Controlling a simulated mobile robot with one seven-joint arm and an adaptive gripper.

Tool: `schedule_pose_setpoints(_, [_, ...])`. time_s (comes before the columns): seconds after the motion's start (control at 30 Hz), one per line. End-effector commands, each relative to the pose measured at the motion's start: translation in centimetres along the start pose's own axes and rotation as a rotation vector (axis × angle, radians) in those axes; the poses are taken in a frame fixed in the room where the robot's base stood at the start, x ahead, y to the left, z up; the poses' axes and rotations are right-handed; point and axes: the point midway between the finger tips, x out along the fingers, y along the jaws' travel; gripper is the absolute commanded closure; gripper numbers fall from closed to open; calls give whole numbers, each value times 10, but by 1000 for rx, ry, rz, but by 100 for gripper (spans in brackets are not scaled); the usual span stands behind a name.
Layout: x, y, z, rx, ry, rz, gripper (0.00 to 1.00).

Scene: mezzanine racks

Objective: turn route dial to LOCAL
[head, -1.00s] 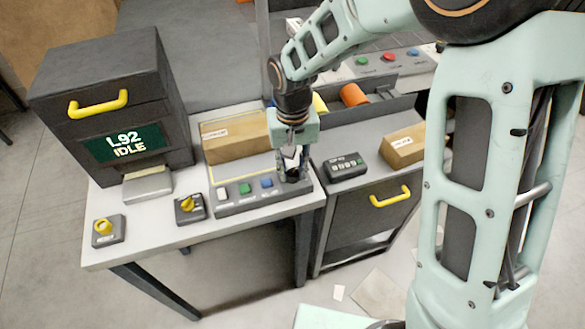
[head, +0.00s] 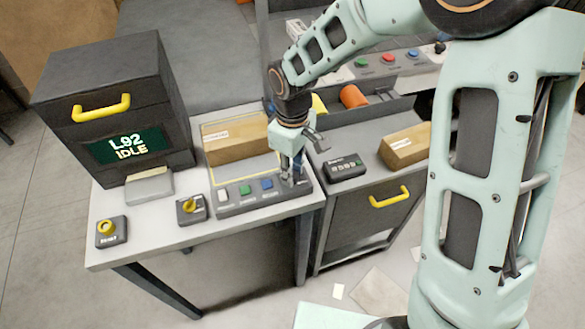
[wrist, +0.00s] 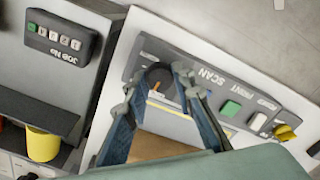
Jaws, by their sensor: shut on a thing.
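A black round dial (wrist: 156,77) sits at one end of the grey button panel (wrist: 205,83) in the wrist view, with an orange mark near one finger. My gripper (wrist: 156,82) has a finger on each side of this dial and is shut on it. In the head view my gripper (head: 291,176) reaches down to the right end of the panel (head: 240,206) and hides the dial. No route or LOCAL label can be read.
The panel also has white, green and blue buttons (head: 245,190). A yellow knob (head: 188,205) and a yellow reset button (head: 109,229) stand to the left. A cardboard box (head: 232,142) lies behind the panel. A black keypad (head: 343,166) is to the right.

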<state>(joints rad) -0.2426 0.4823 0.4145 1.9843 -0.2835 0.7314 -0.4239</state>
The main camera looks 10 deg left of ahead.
Motion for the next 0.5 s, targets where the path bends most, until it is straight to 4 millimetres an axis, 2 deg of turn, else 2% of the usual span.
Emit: schedule_pose_setpoints(0.5, [-1, 1, -1, -102, 3, 2, 100])
